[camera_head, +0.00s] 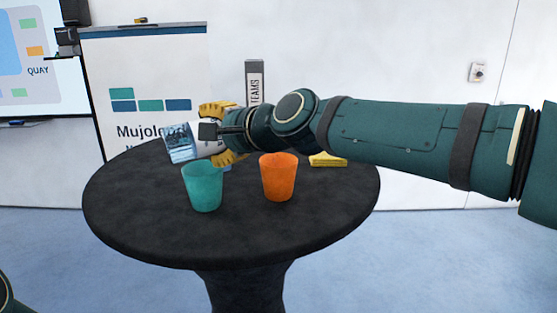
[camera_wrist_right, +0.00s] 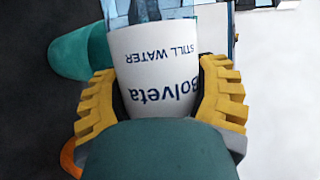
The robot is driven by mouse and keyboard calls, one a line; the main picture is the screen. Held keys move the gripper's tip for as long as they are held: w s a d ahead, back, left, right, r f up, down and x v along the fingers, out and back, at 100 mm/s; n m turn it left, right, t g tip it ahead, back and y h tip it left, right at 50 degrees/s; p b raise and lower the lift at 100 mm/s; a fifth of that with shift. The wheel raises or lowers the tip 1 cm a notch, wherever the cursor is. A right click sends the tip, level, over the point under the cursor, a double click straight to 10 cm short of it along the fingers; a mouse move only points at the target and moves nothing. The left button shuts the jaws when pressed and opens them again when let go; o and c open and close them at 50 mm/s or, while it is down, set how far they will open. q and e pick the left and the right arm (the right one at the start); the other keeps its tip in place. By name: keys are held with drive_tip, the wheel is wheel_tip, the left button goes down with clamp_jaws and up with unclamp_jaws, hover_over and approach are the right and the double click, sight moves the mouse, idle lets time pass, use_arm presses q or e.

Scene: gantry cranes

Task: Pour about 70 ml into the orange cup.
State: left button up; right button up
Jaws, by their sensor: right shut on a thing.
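My right gripper (camera_head: 222,134) is shut on a water bottle (camera_head: 181,148) above the left part of the round table. The bottle is tilted well over, its clear bluish end pointing left and slightly down. In the right wrist view, the yellow fingers of the gripper (camera_wrist_right: 160,95) clasp its white "Bolveta STILL WATER" label (camera_wrist_right: 155,70). No stream of water shows. The orange cup (camera_head: 278,178) stands upright on the table, right of the bottle. Its edge shows in the right wrist view (camera_wrist_right: 70,158). I cannot see inside it. My left gripper is out of view.
A teal cup (camera_head: 203,188) stands upright left of the orange cup, just below the bottle in the head view; it also shows in the right wrist view (camera_wrist_right: 82,52). A yellow item (camera_head: 328,160) lies behind right on the black table (camera_head: 240,235). A "TEAMS" box (camera_head: 255,82) stands behind.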

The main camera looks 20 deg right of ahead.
drive_tip(key=shift+s+a+m+y, duration=0.2)
drive_tip(key=shift+a+m+y, duration=0.1)
drive_tip(key=shift+a+m, duration=0.25)
idle(0.7)
